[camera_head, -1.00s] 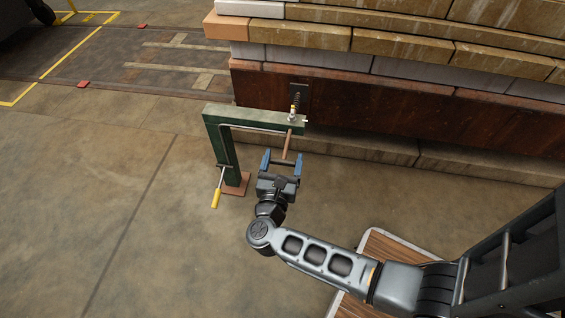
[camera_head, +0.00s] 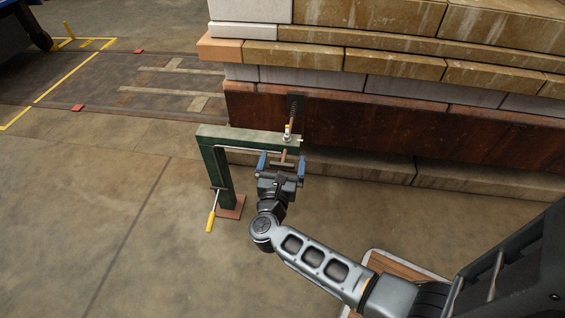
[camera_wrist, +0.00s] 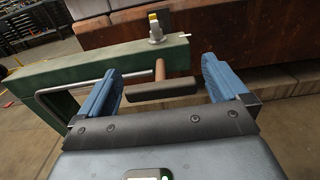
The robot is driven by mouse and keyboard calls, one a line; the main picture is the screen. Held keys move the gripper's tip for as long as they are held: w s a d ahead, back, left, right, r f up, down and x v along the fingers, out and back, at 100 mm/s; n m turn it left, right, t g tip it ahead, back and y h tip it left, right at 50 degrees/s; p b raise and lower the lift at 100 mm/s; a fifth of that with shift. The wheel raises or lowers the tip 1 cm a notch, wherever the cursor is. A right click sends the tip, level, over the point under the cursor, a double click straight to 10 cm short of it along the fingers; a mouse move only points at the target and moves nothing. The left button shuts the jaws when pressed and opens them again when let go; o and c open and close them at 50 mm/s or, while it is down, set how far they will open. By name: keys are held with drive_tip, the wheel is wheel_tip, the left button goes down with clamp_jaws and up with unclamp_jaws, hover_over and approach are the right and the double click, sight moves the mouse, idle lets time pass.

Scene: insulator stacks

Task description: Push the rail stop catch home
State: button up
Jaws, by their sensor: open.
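A green bracket (camera_head: 215,150) stands on the floor, with an upright post and a level arm reaching right; its arm crosses the wrist view (camera_wrist: 60,78). At the arm's right end is a brown rod (camera_wrist: 160,70) with a dark crossbar (camera_wrist: 162,89), like a T-handle. A small pale fitting with a yellow top (camera_wrist: 154,27) sits on the arm there. I cannot tell which part is the catch. My gripper (camera_head: 282,161) is open, with blue fingers on either side of the crossbar. In the wrist view gaps show between both fingers and the crossbar.
A yellow-handled lever (camera_head: 211,220) hangs at the post, left of my gripper. A dark rusty wall base (camera_head: 370,125) with stone courses above and a low kerb (camera_head: 465,177) stands behind and right. Floor to the left (camera_head: 90,200) is clear.

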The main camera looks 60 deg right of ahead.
drive_tip(key=p+v, duration=0.1)
drive_tip(key=v, duration=0.7)
idle(0.4)
